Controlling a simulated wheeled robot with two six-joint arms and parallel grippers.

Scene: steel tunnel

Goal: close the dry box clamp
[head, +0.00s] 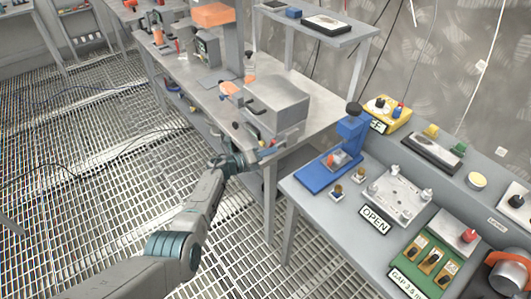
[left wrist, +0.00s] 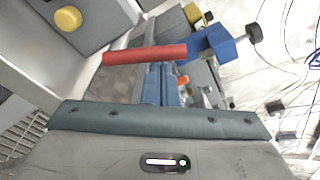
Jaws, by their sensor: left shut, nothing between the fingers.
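The dry box is most likely the grey box (head: 278,103) on the long grey workbench. My left gripper (head: 277,147) is at the bench's near edge, just in front of the box's near right corner. Its blue fingers (left wrist: 160,75) are shut with nothing between them. In the left wrist view a red bar (left wrist: 145,54), which looks like the clamp's lever, crosses just beyond the fingertips. I cannot tell whether they touch. A grey surface with a yellow knob (left wrist: 68,18) shows at upper left there. The rest of the clamp is hidden. My right gripper is not in view.
A second table on the right holds a blue stand (head: 341,150), a plate with an "OPEN" label (head: 375,219) and a green panel (head: 428,264). A narrow gap separates it from the workbench (head: 205,98).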

